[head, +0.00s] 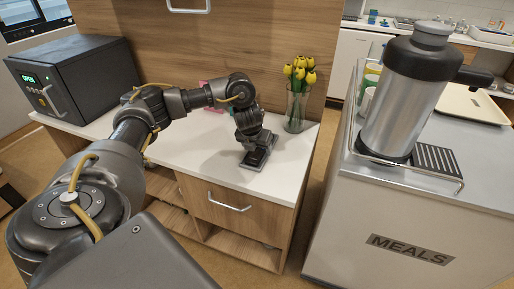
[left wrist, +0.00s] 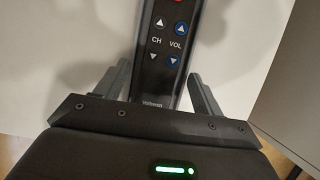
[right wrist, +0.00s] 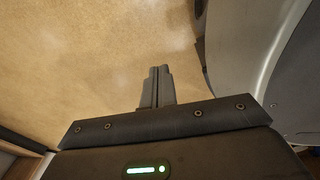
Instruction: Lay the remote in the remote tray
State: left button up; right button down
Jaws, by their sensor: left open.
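The remote (left wrist: 165,45) is dark with CH and VOL buttons. In the left wrist view it lies on a pale surface, its lower end between the two fingers of my left gripper (left wrist: 160,78). The fingers are open, with a gap on each side of the remote. In the head view my left gripper (head: 258,160) points down at the white top of the bedside cabinet (head: 190,155) and hides most of the remote. My right gripper (right wrist: 157,85) has its fingers together with nothing between them, above the brown floor. I cannot make out the remote tray.
A vase of yellow tulips (head: 297,105) stands close behind the left gripper. A black box with a green display (head: 75,78) is at the left. A small pink thing (head: 212,109) sits behind my arm. The MEALS cart (head: 400,240) with a steel urn (head: 405,105) stands right, across a gap.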

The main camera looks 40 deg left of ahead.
pick_arm(q)
jog(key=p+v, duration=0.1)
jog(key=v, duration=0.2)
jog(key=shift+r+p, duration=0.35)
jog(key=p+v, duration=0.3)
jog(key=v, duration=0.4)
jog(key=shift+s, duration=0.15)
pick_arm(e)
jog(key=shift+y, duration=0.3)
jog(key=a+r, duration=0.2)
jog(key=r, duration=0.1)
jog(key=s+a+r, duration=0.1)
jog(key=shift+r, duration=0.3)
pick_arm(q)
jog(key=shift+d, duration=0.1)
